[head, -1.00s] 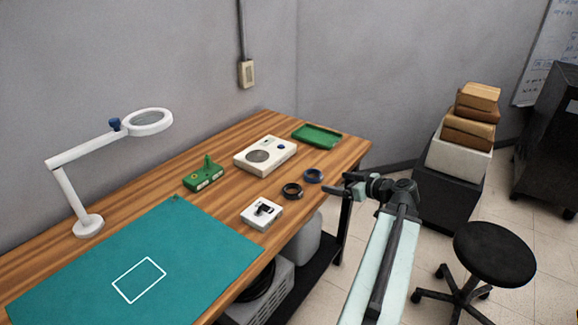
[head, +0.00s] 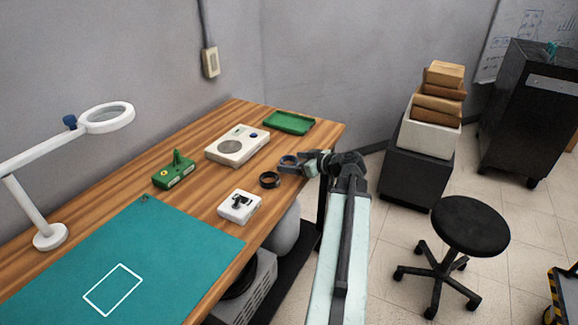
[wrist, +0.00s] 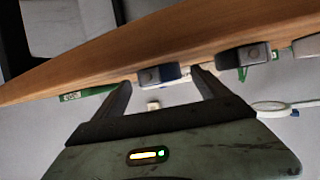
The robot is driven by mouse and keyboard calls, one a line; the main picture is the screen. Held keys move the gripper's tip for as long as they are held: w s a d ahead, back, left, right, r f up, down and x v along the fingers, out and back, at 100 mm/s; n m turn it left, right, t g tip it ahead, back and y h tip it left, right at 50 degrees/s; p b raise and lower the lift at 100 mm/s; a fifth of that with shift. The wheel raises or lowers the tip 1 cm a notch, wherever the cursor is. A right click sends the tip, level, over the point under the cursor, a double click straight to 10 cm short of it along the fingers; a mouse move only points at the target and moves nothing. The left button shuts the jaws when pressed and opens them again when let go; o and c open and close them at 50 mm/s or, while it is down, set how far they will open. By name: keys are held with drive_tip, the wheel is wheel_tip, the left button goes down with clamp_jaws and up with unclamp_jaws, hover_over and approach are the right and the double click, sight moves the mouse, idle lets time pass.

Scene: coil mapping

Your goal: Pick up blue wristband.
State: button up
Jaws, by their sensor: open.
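The blue wristband (head: 287,159) lies on the wooden workbench (head: 222,186) near its right front edge. My gripper (head: 297,165) is open at bench height and reaches in over that edge; its fingertips partly hide the band in the head view. In the wrist view the band (wrist: 158,76) shows between the tips of my open gripper (wrist: 160,78), with a finger on each side. I cannot tell whether either finger touches it.
A black band (head: 270,180) lies close by, left of the blue one. A white device (head: 239,207), a cream instrument (head: 238,145), a green tray (head: 289,122) and a green fixture (head: 174,171) stand on the bench. A stool (head: 469,226) stands at right.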

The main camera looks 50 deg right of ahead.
drive_tip(key=shift+w+f, duration=0.15)
drive_tip(key=shift+w, duration=0.2)
drive_tip(key=shift+s, duration=0.1)
drive_tip(key=c, duration=1.4)
wheel_tip(320, 180, up, 10)
drive_tip(key=p, duration=1)
